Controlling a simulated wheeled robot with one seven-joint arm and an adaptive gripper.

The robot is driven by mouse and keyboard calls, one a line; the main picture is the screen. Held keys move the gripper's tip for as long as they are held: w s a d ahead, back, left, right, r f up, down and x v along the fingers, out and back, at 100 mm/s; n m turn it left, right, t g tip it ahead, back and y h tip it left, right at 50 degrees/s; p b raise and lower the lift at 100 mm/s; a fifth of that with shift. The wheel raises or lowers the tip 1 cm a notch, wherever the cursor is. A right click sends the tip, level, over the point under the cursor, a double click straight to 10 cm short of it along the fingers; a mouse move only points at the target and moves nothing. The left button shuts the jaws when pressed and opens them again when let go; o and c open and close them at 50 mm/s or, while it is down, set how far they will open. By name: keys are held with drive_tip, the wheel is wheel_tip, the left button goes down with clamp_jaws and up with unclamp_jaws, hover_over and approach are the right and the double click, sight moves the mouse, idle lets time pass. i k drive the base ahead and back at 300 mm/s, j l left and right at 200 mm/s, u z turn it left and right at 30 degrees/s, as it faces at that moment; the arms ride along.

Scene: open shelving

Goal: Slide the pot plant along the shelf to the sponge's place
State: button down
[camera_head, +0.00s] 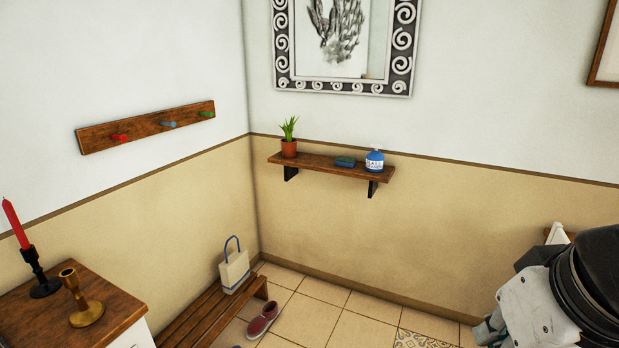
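The pot plant (289,147), green leaves in a small terracotta pot, stands upright near the left end of the wooden wall shelf (318,164). The sponge (345,162), a small dark blue-green block, lies flat on the same shelf, right of the middle. A gap of bare shelf separates the two. Part of my arm (545,300) shows at the lower right, far from the shelf. My gripper's fingers cannot be seen.
A blue and white bottle (374,161) stands close to the right of the sponge. A framed mirror (402,75) hangs above the shelf. A bench (205,312) with a bag (234,270) and a red shoe (262,320) are below. A cabinet (60,305) bears candlesticks. Tiled floor is open below the shelf.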

sight(288, 144)
drive_tip(key=i, duration=2.05)
drive_tip(key=i+l+u, duration=0.1)
drive_tip(key=i+u, duration=0.25)
drive_tip(key=i, duration=0.2)
drive_tip(key=i+l+u, duration=0.3)
drive_tip(key=i, duration=0.25)
drive_tip(key=i+l+u, duration=0.35)
drive_tip(key=i, duration=0.15)
